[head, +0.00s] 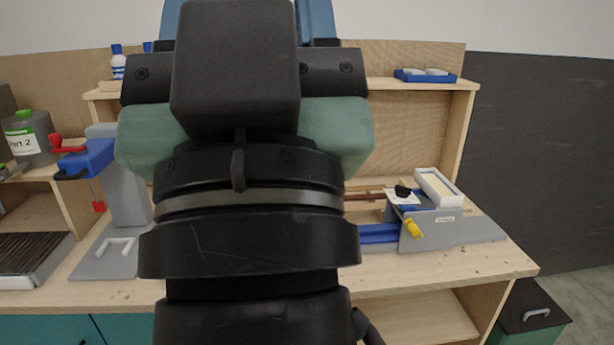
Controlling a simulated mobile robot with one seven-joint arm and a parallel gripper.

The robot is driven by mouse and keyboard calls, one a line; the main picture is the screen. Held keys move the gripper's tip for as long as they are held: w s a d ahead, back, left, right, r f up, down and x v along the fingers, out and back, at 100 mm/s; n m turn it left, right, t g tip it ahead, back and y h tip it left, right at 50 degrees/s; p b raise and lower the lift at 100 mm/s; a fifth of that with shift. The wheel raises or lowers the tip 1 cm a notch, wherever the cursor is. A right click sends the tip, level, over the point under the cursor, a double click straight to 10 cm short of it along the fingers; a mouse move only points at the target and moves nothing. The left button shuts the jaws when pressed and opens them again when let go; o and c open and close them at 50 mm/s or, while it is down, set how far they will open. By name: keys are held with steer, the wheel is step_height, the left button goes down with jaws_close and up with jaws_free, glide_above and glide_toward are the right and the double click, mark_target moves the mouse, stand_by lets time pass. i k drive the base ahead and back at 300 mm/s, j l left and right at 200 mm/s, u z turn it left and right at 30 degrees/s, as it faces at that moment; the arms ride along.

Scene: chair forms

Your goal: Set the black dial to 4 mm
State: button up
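The black dial (402,191) is a small dark knob on a white plate (403,198), at the right of the workbench in the head view. It sits on top of a grey and blue fixture (432,222). The dial is small here, and I cannot read its marks or setting. My own arm fills the middle of the view, left of the dial. My gripper's fingers do not show. The part of the bench behind my arm is hidden.
A yellow knob (413,229) is on the fixture's front, and a white open tray (438,188) stands behind it. A blue and red clamp device (88,158) stands on the left. A blue tray (425,76) is on the shelf. The bench's front right corner is clear.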

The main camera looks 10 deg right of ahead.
mark_target(402, 192)
steer(key=i+j+z, duration=0.25)
steer(key=i, duration=0.45)
steer(key=i+j+z, duration=0.25)
steer(key=i+j, duration=0.2)
steer(key=i, duration=0.25)
steer(key=i+j+z, duration=0.25)
steer(key=i+j, duration=0.25)
steer(key=i, duration=0.15)
